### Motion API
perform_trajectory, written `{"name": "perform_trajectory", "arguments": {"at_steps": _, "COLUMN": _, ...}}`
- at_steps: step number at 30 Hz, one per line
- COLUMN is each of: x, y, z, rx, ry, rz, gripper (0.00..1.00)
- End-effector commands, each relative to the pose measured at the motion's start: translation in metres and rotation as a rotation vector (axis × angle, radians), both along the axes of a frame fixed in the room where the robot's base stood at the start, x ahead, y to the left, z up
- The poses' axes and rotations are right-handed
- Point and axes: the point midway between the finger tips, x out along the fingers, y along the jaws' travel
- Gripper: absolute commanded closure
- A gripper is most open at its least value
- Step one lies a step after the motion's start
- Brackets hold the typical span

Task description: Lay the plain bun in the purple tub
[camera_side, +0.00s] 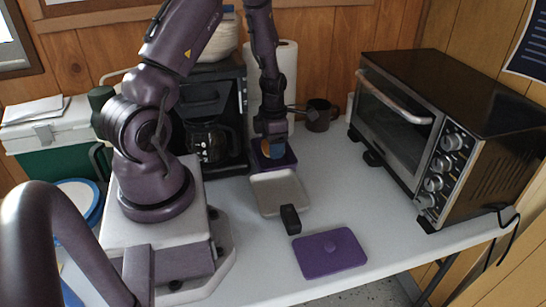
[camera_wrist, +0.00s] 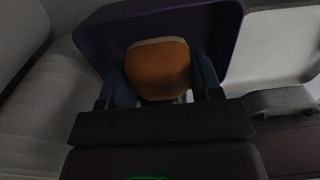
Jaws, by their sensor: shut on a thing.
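The plain bun (camera_wrist: 157,68), brown on top with a paler edge, sits between the two blue fingertips of my gripper (camera_wrist: 162,82) in the wrist view. My gripper is shut on it. The purple tub (camera_wrist: 222,30) lies behind and around the bun in that view. In the side view my gripper (camera_side: 272,149) points down at the purple tub (camera_side: 286,162), with its fingertips over or just inside the tub. The fingers mostly hide the bun there. I cannot tell whether the bun touches the tub floor.
A pale tray (camera_side: 296,207) stands just in front of the tub, with a black object (camera_side: 290,219) at its front edge. A purple lid (camera_side: 330,253) lies near the table's front.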

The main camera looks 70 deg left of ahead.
Motion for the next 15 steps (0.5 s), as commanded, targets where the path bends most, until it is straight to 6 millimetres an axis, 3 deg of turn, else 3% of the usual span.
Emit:
{"name": "perform_trajectory", "arguments": {"at_steps": 10, "x": -0.001, "y": 0.0, "z": -0.039, "rx": -0.002, "ry": 0.002, "rz": 0.0, "gripper": 0.65}}
{"name": "perform_trajectory", "arguments": {"at_steps": 15, "x": 0.0, "y": 0.0, "z": -0.046, "rx": 0.001, "ry": -0.002, "rz": 0.001, "gripper": 0.65}}
